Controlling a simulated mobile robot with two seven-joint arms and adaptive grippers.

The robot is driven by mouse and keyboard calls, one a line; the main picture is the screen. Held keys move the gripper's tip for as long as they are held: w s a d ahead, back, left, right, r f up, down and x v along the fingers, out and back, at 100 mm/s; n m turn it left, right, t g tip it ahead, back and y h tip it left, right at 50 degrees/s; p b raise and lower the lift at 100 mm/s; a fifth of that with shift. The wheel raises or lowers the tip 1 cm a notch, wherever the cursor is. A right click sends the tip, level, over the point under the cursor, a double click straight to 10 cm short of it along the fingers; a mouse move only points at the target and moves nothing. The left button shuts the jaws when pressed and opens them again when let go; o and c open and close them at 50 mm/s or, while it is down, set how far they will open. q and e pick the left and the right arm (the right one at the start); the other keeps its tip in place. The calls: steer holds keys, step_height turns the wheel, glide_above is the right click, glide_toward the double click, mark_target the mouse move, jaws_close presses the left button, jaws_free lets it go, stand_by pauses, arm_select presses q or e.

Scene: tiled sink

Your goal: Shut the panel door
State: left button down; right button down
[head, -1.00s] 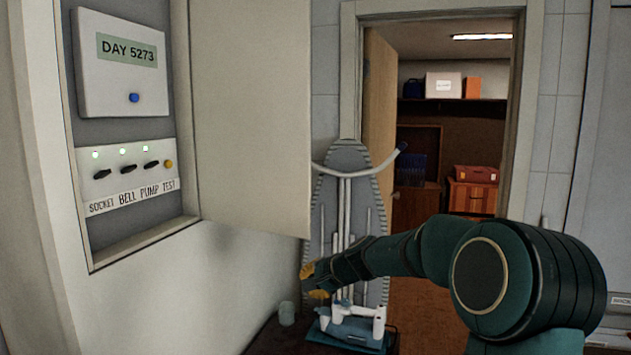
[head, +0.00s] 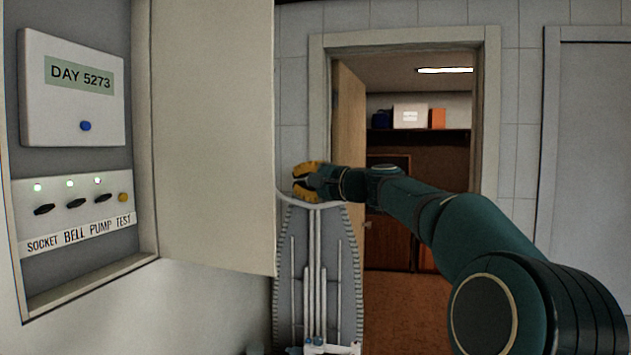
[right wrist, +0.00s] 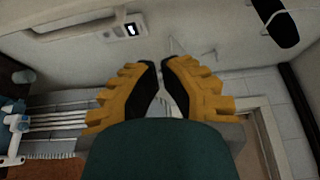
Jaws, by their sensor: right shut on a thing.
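The panel door (head: 212,130) is a plain beige sheet, standing open on the right side of the wall cabinet (head: 75,170). The cabinet shows a "DAY 5273" box and a row of switches. My right gripper (head: 298,182), with yellow-padded fingers, is just right of the door's free edge in the head view. I see no clear contact with the door. In the right wrist view its fingers (right wrist: 161,68) are close together at the tips. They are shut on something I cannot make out. My left gripper is not in view.
An ironing board (head: 318,265) with a pale tube frame stands upright below my right gripper, partly behind the door. A doorway (head: 418,240) opens behind my right arm, with its wooden door (head: 348,125) ajar. Shelves with boxes (head: 410,116) lie beyond.

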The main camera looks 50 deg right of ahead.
steer(key=a, duration=0.1)
steer(key=w+a, duration=0.1)
steer(key=a, duration=0.2)
steer(key=shift+w+f, duration=0.1)
steer(key=shift+w, duration=0.25)
stand_by(0.4)
